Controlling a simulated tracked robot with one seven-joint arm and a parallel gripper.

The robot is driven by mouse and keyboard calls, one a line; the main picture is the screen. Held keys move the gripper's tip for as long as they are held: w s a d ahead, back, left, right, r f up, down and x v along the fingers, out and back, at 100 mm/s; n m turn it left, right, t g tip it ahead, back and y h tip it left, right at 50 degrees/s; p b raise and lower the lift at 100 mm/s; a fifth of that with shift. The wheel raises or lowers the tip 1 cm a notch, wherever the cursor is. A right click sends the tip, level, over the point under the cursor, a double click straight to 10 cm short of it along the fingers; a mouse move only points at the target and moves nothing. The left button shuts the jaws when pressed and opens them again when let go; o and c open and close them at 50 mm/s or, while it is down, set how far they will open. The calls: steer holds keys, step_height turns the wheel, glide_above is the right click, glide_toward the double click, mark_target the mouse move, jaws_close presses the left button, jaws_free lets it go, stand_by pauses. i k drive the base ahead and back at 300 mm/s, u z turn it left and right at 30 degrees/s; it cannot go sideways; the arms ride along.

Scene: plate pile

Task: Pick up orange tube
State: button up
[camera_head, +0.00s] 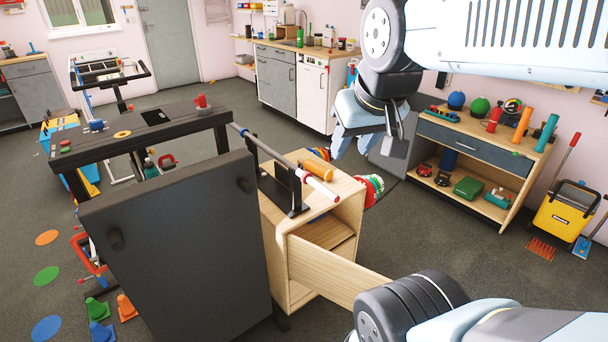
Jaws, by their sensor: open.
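An orange tube (318,168) lies on its side on top of the small wooden cabinet (347,190), near its back edge. Another orange tube (522,124) stands upright on the wooden workbench (480,136) at the right, between other coloured items. My gripper (349,147) hangs in the air above and to the right of the lying tube, apart from it, with its pale blue fingers pointing down. It is open, and I see nothing between the fingers.
A white rod with a red band (318,186) lies over a black stand (283,192) on the cabinet, close to the lying tube. A dark panel (180,250) stands front left. Coloured rings (371,189) are beside the cabinet. Carpet (430,235) is clear between cabinet and workbench.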

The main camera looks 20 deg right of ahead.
mark_target(325, 174)
steer(key=z, duration=0.2)
steer(key=i, duration=0.85)
steer(key=u, duration=0.1)
